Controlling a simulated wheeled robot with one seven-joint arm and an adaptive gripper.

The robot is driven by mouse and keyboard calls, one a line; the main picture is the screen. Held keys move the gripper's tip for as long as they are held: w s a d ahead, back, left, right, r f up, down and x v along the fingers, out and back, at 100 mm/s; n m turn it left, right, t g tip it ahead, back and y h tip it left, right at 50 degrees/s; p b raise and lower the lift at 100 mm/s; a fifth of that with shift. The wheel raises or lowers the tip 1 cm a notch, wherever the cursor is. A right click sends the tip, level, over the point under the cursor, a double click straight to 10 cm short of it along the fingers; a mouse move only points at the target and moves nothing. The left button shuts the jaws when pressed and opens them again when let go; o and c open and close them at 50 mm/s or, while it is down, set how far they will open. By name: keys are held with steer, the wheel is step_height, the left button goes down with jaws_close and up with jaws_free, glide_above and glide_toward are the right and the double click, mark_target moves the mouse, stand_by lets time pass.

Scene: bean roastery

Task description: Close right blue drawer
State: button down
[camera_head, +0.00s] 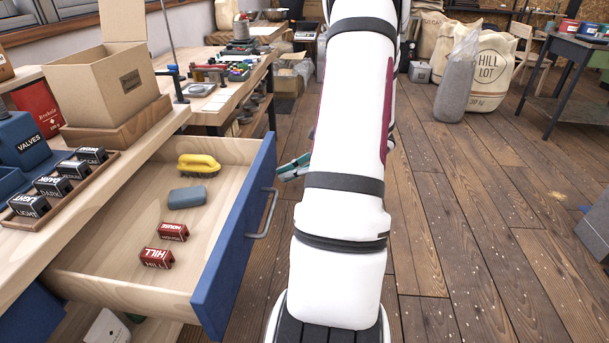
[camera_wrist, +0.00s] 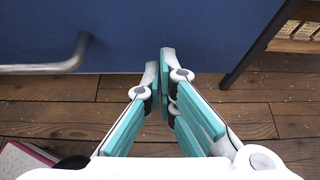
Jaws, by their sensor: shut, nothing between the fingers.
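The blue drawer (camera_head: 235,240) stands pulled out from the wooden bench, with a grey bar handle (camera_head: 263,214) on its blue front. Inside it lie a yellow-handled brush (camera_head: 199,164), a grey-blue block (camera_head: 187,197) and two small red boxes (camera_head: 172,232). My gripper (camera_head: 293,168) is just right of the drawer front's far end, partly hidden behind my arm. In the wrist view the teal fingers (camera_wrist: 164,85) are together and empty, facing the blue front (camera_wrist: 190,35). The handle (camera_wrist: 48,67) is left of them there. I cannot tell whether the fingertips touch the front.
A cardboard box (camera_head: 105,85) and a tray of small labelled boxes (camera_head: 75,190) stand on the bench above the drawer. A dark table leg (camera_wrist: 252,50) is right of the fingers. Wooden floor to the right is mostly clear, with sacks (camera_head: 487,70) farther back.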

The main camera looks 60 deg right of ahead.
steer(key=shift+w+a, duration=0.25)
steer(key=shift+w, duration=0.45)
steer(key=b, duration=0.2)
glide_toward(175, 179)
steer(key=w, duration=0.2)
steer(key=w+a, duration=0.1)
steer(key=w, duration=0.1)
steer(key=w+a, duration=0.1)
steer(key=w, duration=0.2)
steer(key=shift+a+f, duration=0.2)
steer(key=shift+f, duration=0.1)
steer(key=shift+w+a+r, duration=0.1)
steer(key=shift+w+a, duration=0.1)
steer(key=shift+w, duration=0.3)
